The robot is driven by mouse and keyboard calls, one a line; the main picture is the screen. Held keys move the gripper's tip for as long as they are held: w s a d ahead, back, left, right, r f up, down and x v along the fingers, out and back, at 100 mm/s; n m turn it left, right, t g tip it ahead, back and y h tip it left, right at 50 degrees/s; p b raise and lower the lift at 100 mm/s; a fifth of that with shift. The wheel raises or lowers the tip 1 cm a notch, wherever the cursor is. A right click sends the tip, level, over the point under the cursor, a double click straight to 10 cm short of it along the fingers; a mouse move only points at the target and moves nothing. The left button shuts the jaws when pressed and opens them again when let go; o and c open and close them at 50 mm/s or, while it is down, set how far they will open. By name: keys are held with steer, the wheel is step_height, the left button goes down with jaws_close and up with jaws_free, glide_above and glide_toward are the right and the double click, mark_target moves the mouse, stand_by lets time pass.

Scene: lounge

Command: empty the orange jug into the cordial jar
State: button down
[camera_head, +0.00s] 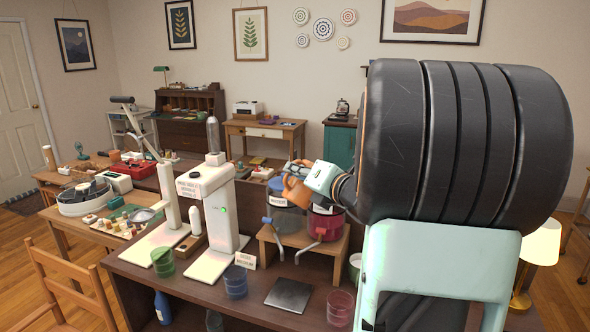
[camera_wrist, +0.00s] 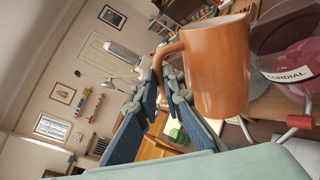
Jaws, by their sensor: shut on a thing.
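The orange jug (camera_head: 296,192) is in my gripper (camera_head: 298,168), raised over the dark counter beside the jars. In the wrist view, the jug (camera_wrist: 218,70) fills the centre, and my gripper (camera_wrist: 163,88) is shut on its handle. The jug looks near upright or slightly tilted; its contents are hidden. The cordial jar (camera_head: 326,224) is a red-filled jar with a tap on a wooden stand, partly behind my gripper. It also shows in the wrist view (camera_wrist: 300,55) to the right of the jug, with its "CORDIAL" label. I see no stream between them.
A blue-topped jar (camera_head: 286,220) shares the wooden stand (camera_head: 318,255), left of the cordial jar. In front are a dark square plate (camera_head: 289,296), a blue cup (camera_head: 236,282), a green cup (camera_head: 163,263) and a pink cup (camera_head: 340,308). A white machine (camera_head: 215,212) stands left.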

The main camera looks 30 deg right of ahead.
steer(key=shift+d+r+p, duration=0.1)
steer(key=shift+r+p, duration=0.2)
steer(key=shift+p, duration=0.05)
steer(key=shift+w+d+f+m+p, duration=0.1)
steer(key=shift+d+f+m+p, duration=0.2)
steer(key=shift+f, duration=0.25)
steer(key=shift+d+f+m+p, duration=0.1)
steer(key=shift+f+m+p, duration=0.05)
steer(key=shift+f+m, duration=0.3)
steer(key=shift+r, duration=0.1)
steer(key=shift+y+p, duration=0.3)
steer(key=shift+p, duration=0.25)
steer(key=shift+d+r+m+p, duration=0.2)
steer(key=shift+r+m+p, duration=0.15)
steer(key=shift+p, duration=0.15)
steer(key=shift+w+d+r+p, duration=0.1)
steer(key=shift+d+r+p, duration=0.1)
steer(key=shift+p, duration=0.55)
stand_by(1.8)
steer(key=shift+d+r+m+p, duration=0.3)
steer(key=shift+m+p, duration=0.2)
steer(key=shift+p, duration=0.8)
stand_by(1.6)
